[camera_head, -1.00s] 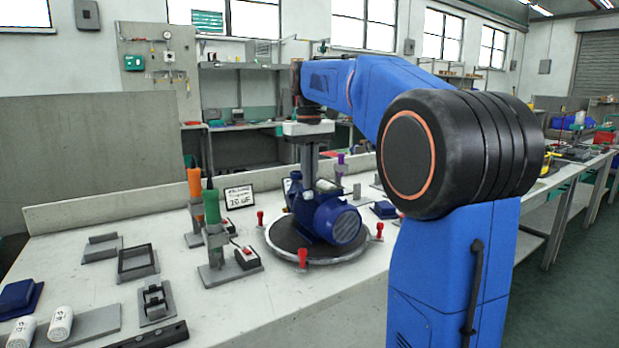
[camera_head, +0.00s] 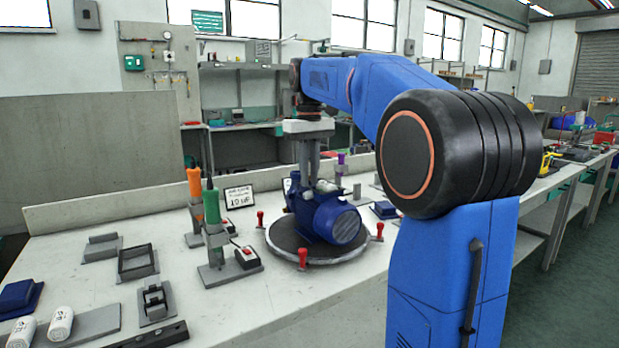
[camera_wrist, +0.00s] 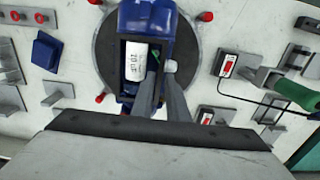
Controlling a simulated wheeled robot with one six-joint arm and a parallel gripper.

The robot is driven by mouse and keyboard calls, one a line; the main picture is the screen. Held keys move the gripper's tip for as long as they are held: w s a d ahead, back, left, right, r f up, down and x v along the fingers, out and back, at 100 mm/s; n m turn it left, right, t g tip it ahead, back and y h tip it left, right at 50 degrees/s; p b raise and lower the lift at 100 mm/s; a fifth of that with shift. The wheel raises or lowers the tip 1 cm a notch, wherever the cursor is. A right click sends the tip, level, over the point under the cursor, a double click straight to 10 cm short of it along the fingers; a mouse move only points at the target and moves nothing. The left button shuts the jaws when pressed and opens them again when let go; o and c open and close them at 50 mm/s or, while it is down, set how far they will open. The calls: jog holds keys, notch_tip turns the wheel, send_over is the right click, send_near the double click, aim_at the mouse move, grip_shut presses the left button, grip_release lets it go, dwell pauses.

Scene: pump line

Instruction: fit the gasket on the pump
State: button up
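The blue pump (camera_head: 328,214) sits on a dark round turntable. In the wrist view the pump (camera_wrist: 158,17) has an open box with a dark rim, and a white cylinder (camera_wrist: 136,62) lies in it. My gripper (camera_wrist: 162,76) is over this box, to the right of the cylinder, with its fingers a little apart. In the head view my gripper (camera_head: 309,178) points down at the pump and a narrow gap shows between the fingers. A dark square frame (camera_head: 137,262) lies on the table at left; I cannot tell for sure that it is the gasket.
The turntable (camera_head: 290,256) has red knobs around its rim. Green (camera_head: 211,206) and orange (camera_head: 194,181) handled tools stand at its left, near a red-switch box (camera_head: 247,257). White cylinders (camera_head: 61,323) lie at front left. The table (camera_head: 225,312) is clear in front of the turntable.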

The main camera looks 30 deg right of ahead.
jog(key=shift+r, duration=0.65)
jog(key=o, duration=0.6)
jog(key=shift+c, duration=0.2)
jog(key=shift+r, duration=0.1)
jog(key=shift+r, duration=2.9)
notch_tip(320, 180, up, 7)
jog(key=shift+r, duration=0.2)
